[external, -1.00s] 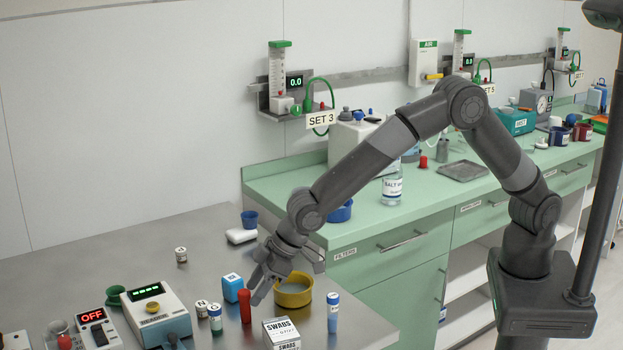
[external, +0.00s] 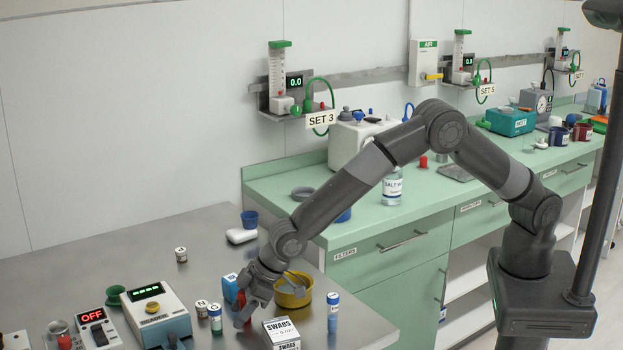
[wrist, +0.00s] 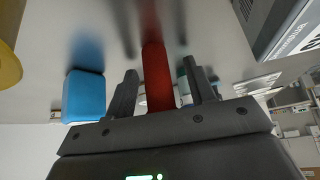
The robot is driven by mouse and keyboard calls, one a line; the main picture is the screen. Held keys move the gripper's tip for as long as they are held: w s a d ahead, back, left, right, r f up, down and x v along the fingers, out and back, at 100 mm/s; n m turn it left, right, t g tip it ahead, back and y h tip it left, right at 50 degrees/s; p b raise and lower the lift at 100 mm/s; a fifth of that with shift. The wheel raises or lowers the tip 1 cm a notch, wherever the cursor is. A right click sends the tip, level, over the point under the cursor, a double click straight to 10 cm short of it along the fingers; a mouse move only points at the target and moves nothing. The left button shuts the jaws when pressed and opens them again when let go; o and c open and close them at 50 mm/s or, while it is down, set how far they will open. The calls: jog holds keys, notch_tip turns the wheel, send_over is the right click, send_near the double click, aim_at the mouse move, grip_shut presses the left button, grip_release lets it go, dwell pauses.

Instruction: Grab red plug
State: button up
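A tall, slim red cylinder (wrist: 157,75) stands upright on the grey table. In the wrist view it lies between the two fingers of my gripper (wrist: 160,68), with a visible gap on each side. My gripper is open and low over the table. In the external view my gripper (external: 248,308) covers most of the red cylinder. A small red stopper-like piece (external: 423,162) stands on the green counter, well away from my gripper. I cannot tell from looks alone which of the two is called the plug.
A blue block (external: 230,287) stands close left of my gripper, a yellow bowl (external: 294,291) close right. A swabs box (external: 282,335) and a blue-capped tube (external: 333,312) stand in front. Small vials (external: 215,318) and a white device (external: 152,312) are left. The table's back left is clear.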

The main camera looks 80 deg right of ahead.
jog(key=c, duration=1)
jog(key=shift+c, duration=0.2)
